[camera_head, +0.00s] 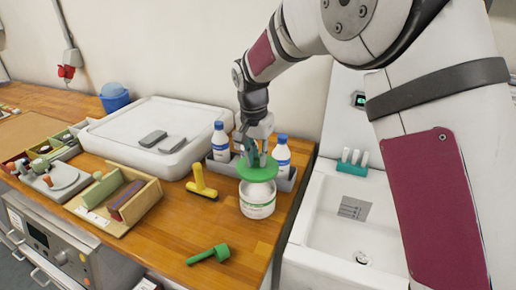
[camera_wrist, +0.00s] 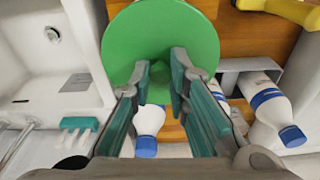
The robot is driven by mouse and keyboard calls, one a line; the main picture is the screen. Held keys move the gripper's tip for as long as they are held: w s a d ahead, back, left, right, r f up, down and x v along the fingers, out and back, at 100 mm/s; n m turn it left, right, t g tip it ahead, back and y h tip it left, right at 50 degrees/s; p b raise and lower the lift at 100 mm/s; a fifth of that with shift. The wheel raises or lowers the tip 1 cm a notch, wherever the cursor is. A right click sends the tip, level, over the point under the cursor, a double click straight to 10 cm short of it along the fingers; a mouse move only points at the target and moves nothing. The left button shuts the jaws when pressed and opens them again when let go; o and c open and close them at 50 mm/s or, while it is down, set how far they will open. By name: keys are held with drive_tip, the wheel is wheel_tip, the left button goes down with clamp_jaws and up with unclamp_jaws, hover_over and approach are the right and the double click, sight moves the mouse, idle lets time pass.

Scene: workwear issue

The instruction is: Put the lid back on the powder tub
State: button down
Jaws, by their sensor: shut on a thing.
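The green round lid (camera_head: 258,174) is held by my gripper (camera_head: 255,158), whose fingers close on its middle from above. The white powder tub (camera_head: 258,203) stands upright on the wooden counter directly below the lid. The lid covers the tub's mouth in the head view, and I cannot tell whether it touches the rim. In the wrist view the green disc (camera_wrist: 150,30) lies at the fingertips (camera_wrist: 160,70), roughly level with them across the top. The tub is hidden behind the lid there.
Two white bottles with blue caps (camera_head: 220,145) (camera_head: 283,155) stand in a grey tray (camera_head: 228,168) just behind the tub. A yellow tool (camera_head: 201,186) lies left, a green scoop (camera_head: 208,254) in front. A white sink (camera_head: 325,215) is right. The counter before the tub is mostly clear.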

sight(257, 168)
drive_tip(key=shift+f+b, duration=0.65)
drive_tip(key=shift+f, duration=2.5)
drive_tip(key=shift+f, duration=0.15)
drive_tip(key=c, duration=1)
unclamp_jaws()
drive_tip(key=shift+r+p, duration=0.85)
drive_tip(key=shift+r, duration=2.7)
clamp_jaws()
